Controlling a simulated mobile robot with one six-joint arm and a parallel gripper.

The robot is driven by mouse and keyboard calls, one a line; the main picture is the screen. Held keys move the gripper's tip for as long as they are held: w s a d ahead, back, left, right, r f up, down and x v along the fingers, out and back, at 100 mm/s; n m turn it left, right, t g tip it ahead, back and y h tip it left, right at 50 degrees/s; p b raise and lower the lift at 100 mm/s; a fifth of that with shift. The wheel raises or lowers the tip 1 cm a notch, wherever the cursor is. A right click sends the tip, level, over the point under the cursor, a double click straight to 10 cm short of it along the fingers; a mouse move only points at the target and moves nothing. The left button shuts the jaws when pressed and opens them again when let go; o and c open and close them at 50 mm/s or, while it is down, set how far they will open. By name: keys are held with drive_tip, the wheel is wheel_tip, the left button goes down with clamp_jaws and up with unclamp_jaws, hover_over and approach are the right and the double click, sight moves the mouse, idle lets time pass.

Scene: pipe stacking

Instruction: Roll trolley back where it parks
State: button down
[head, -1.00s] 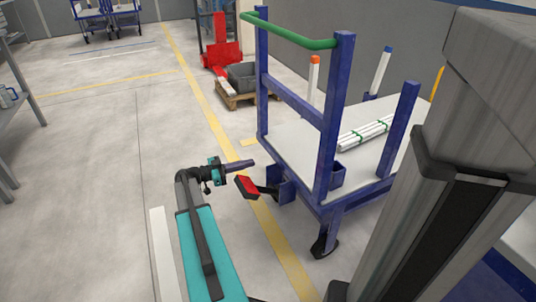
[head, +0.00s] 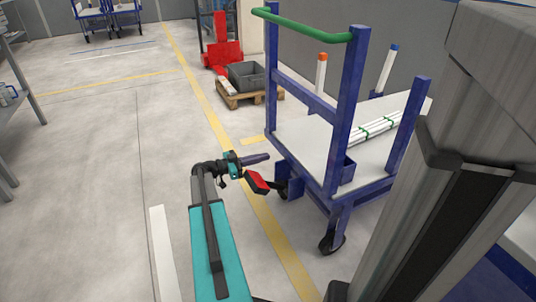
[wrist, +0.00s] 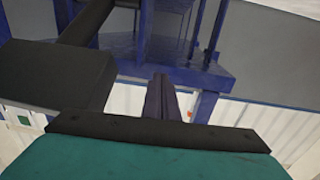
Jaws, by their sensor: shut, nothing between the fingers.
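The trolley (head: 345,110) has a blue frame, a grey deck and a green push handle (head: 300,28). It stands on castors at the right in the head view, beside the yellow floor line. A red pedal (head: 257,182) juts from its lower near-left side. My gripper (head: 256,159) is shut and empty, its dark fingers pointing at the trolley's lower frame just above the pedal. In the wrist view the closed fingers (wrist: 161,98) point at the blue frame (wrist: 175,72). I cannot tell whether they touch it. A bundle of white pipes (head: 375,130) with green bands lies on the deck.
White tubes with an orange cap (head: 321,75) and a blue cap (head: 388,68) rise beyond the deck. A pallet (head: 250,92) with a grey bin and a red pallet truck (head: 221,50) stand behind. A grey wall is beyond the trolley. Floor at left is clear.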

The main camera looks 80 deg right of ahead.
drive_tip(key=shift+s+d+f, duration=0.15)
drive_tip(key=shift+s+d, duration=0.15)
drive_tip(key=shift+s, duration=0.3)
drive_tip(key=b+v, duration=0.3)
drive_tip(key=v, duration=0.7)
drive_tip(key=shift+w, duration=0.15)
